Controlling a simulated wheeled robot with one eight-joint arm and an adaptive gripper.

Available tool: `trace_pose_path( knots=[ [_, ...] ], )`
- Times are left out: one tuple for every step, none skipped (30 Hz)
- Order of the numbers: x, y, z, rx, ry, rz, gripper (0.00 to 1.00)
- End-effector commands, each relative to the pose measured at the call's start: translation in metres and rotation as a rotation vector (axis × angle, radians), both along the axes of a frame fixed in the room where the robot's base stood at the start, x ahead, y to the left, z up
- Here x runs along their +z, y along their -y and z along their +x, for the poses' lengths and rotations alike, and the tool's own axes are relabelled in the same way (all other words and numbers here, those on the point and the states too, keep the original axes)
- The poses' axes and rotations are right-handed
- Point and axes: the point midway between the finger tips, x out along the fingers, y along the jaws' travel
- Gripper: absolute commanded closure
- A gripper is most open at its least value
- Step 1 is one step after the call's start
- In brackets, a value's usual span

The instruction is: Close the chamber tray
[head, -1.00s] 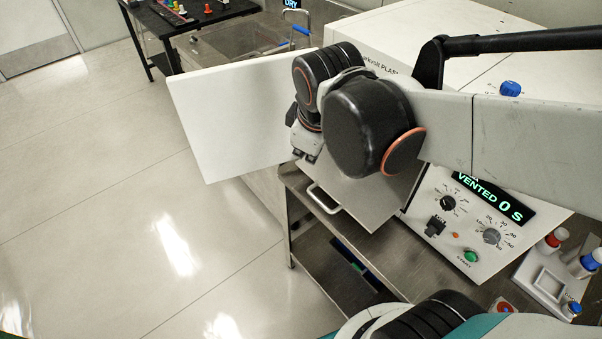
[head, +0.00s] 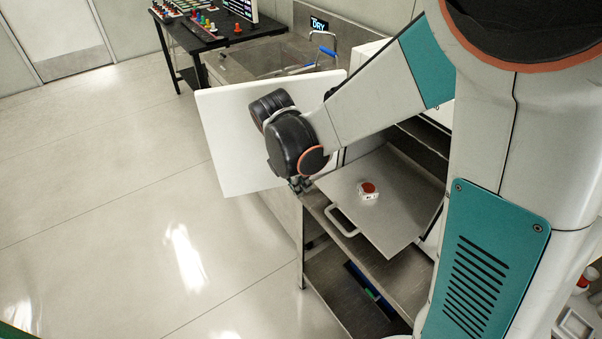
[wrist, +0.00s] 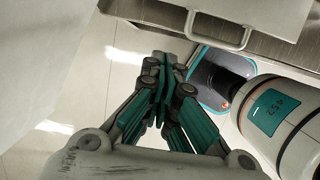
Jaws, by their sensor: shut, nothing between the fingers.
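The chamber tray (head: 400,205) is a flat metal plate, pulled out of the chamber opening in the head view. A small white part with a red top (head: 368,190) sits on it. The tray's light bar handle (head: 342,223) is on its front edge; it also shows at the top of the wrist view (wrist: 217,42). My gripper (head: 300,184) is beside the tray's left corner, apart from the handle. In the wrist view my gripper (wrist: 164,60) is shut and empty, to the left of the handle. The fingertips are small and partly hidden in the head view.
A white door panel (head: 225,135) stands open just left of my wrist. A metal bench (head: 405,278) with a lower shelf lies under the tray. My arm hides much of the chamber. The floor at left is clear. A black table (head: 215,38) stands farther back.

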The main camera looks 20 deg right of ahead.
Motion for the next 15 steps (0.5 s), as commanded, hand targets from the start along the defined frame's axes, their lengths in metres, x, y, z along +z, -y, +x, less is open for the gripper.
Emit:
trace_pose_path(
  knots=[
    [-0.008, 0.002, 0.001, -0.001, 0.000, 0.000, 1.00],
    [-0.012, 0.002, 0.001, -0.002, 0.000, 0.000, 1.00],
    [-0.019, 0.004, 0.001, -0.002, 0.000, 0.000, 1.00],
    [-0.024, 0.005, 0.002, -0.002, 0.001, 0.000, 1.00],
    [-0.030, 0.006, 0.002, -0.003, 0.002, 0.001, 1.00],
    [-0.038, 0.008, 0.003, -0.004, 0.002, 0.001, 1.00],
    [-0.044, 0.010, 0.003, -0.004, 0.002, 0.001, 1.00],
    [-0.050, 0.011, 0.004, -0.004, 0.002, 0.001, 1.00],
    [-0.057, 0.013, 0.005, -0.005, 0.002, 0.001, 1.00],
    [-0.063, 0.015, 0.005, -0.005, 0.002, 0.001, 1.00],
    [-0.069, 0.016, 0.005, -0.003, 0.003, 0.001, 1.00],
    [-0.077, 0.018, 0.006, -0.003, 0.002, 0.002, 1.00],
    [-0.082, 0.019, 0.007, -0.003, 0.002, 0.002, 1.00],
    [-0.088, 0.020, 0.007, -0.003, 0.002, 0.002, 1.00],
    [-0.094, 0.022, 0.007, -0.003, 0.002, 0.002, 1.00]
  ],
)
